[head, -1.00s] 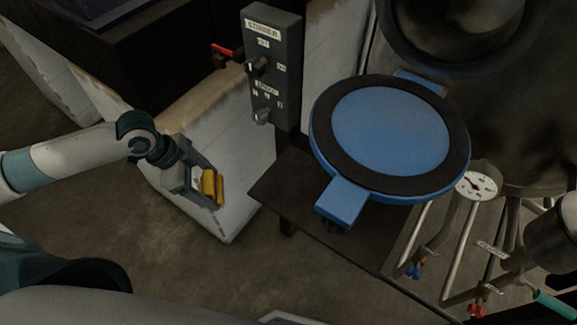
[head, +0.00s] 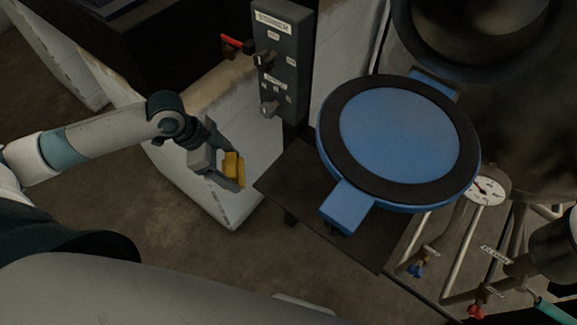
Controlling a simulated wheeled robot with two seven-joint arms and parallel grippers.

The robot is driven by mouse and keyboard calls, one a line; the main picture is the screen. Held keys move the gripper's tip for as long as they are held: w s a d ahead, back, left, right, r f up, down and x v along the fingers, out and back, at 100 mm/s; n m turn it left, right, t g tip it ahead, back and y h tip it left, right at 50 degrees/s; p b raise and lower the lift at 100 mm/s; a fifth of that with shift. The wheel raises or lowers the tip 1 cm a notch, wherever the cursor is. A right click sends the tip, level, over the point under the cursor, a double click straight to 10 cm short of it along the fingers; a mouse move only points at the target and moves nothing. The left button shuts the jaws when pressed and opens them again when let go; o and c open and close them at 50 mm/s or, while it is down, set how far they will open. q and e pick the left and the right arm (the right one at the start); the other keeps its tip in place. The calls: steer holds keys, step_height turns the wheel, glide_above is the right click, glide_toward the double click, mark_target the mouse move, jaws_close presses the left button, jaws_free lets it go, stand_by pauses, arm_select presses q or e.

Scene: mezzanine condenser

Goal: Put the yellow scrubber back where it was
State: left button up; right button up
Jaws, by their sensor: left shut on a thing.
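The yellow scrubber (head: 232,166) is a small yellow block at the left of centre in the head view. My left gripper (head: 236,170) is shut on it and holds it up in front of the pale block wall. The gripper fingers hide part of the scrubber. My right gripper does not show in this view.
A dark shelf (head: 285,185) lies right of the scrubber, under a round blue lid (head: 400,140) with a black ring. A grey control box (head: 282,60) stands behind. A gauge (head: 487,191), pipes and valves are at the right. The floor (head: 170,240) below is clear.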

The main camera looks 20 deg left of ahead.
arm_select(q)
steer(key=w+d+p, duration=0.1)
steer(key=w+d, duration=0.1)
steer(key=d, duration=0.2)
steer(key=w+d+p, duration=0.2)
steer(key=d, duration=0.2)
steer(key=w+d+p, duration=0.1)
steer(key=w+d, duration=0.1)
steer(key=d, duration=0.2)
steer(key=shift+d+r, duration=0.1)
steer(key=shift+d, duration=0.3)
steer(key=shift+w+d+p, duration=0.15)
steer(key=shift+d+p, duration=0.15)
steer(key=shift+d, duration=0.05)
step_height(320, 180, down, 3)
steer(key=shift+r+p, duration=0.15)
steer(key=shift+p, duration=0.6)
steer(key=shift+f, duration=0.5)
